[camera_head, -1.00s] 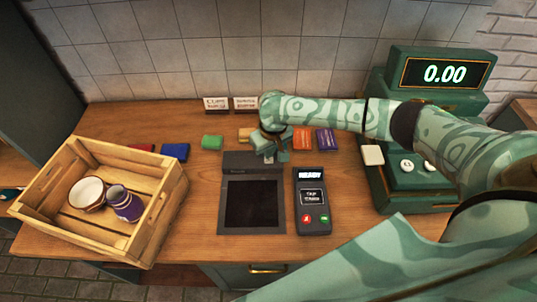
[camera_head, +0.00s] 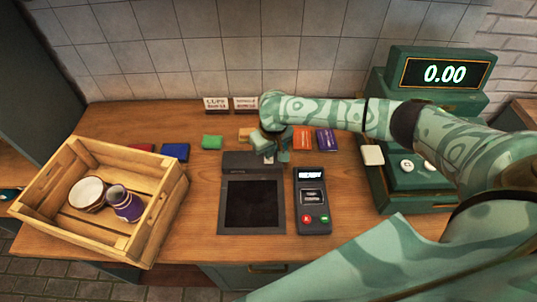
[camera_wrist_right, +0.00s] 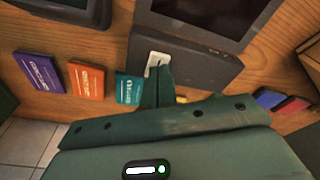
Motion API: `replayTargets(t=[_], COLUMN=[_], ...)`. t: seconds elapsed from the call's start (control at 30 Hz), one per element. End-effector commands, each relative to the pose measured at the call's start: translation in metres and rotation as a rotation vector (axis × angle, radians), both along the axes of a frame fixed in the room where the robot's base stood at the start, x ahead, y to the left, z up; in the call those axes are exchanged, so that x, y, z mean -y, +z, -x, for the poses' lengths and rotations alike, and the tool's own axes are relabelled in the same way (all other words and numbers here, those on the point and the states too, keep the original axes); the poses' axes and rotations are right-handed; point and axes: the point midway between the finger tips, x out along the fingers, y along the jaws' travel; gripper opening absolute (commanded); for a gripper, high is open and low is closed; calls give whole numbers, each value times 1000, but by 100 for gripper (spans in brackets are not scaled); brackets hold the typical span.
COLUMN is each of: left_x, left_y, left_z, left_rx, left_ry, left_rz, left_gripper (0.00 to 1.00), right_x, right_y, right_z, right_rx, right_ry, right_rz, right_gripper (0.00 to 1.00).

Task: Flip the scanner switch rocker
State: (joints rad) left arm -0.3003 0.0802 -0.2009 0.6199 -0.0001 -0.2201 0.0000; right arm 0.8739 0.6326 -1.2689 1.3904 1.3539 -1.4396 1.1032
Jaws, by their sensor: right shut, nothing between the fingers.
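The scanner (camera_head: 252,204) is a dark flat unit with a black glass plate and a raised rear housing. It also shows at the top of the right wrist view (camera_wrist_right: 185,60). The switch rocker (camera_wrist_right: 156,60) is a small white piece on that housing, partly hidden by my fingers. My right gripper (camera_head: 270,157) is shut and empty, over the rear housing. In the right wrist view its fingertips (camera_wrist_right: 158,78) are right at the rocker; I cannot tell whether they touch it. My left gripper is not in view.
A card terminal (camera_head: 312,203) stands right of the scanner. A wooden crate (camera_head: 150,215) with two cups is at left. Coloured boxes (camera_head: 303,138) lie behind, with two small signs (camera_head: 216,103) near the wall. A green cash register (camera_head: 430,85) stands at right.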

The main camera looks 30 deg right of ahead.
Motion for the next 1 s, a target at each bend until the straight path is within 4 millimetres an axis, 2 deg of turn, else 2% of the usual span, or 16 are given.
replayTargets(t=[1.0], left_x=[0], left_y=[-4], left_z=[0], left_rx=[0], left_ry=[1], left_rz=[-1], left_gripper=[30], right_x=[0], right_y=[-12], right_z=[0], right_rx=[0], right_ry=[0], right_rz=[0], right_gripper=[0])
